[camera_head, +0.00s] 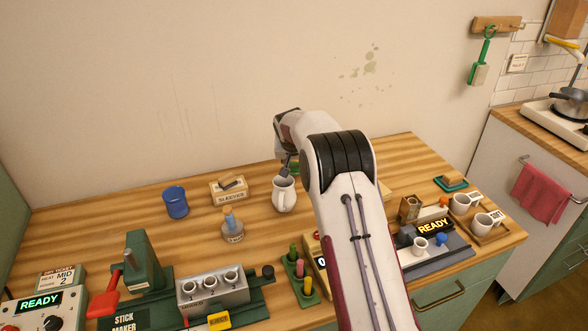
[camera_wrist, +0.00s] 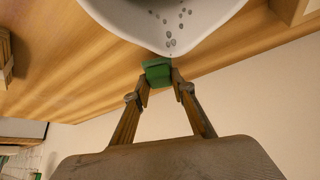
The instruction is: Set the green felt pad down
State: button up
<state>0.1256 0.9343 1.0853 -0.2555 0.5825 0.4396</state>
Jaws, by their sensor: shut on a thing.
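A green felt pad (camera_wrist: 158,73) is between the fingertips of my gripper (camera_wrist: 161,80) in the wrist view. The fingers are shut on it, with wooden tabletop behind it. A bit of green (camera_head: 293,168) shows beside my arm in the head view, mostly hidden. There my gripper (camera_head: 288,163) is just behind the white jug (camera_head: 284,197), and its fingertips are largely hidden. The jug's pale rounded side with grey dots (camera_wrist: 175,25) fills the top of the wrist view, very close to the pad. I cannot tell whether the pad touches the table or the jug.
The "SLEEVES" box (camera_head: 229,193) and a blue cup (camera_head: 175,202) stand left of the jug. A stick maker (camera_head: 148,270) and a rack of coloured sticks (camera_head: 300,277) are nearer the front. Cups and a "READY" device (camera_head: 434,227) stand right of my arm. Table left of the cup is bare.

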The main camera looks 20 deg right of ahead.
jog(key=shift+f, duration=1)
jog(key=shift+f, duration=0.1)
jog(key=o, duration=1)
jog(key=shift+v, duration=6.15)
jog(key=shift+w, duration=0.1)
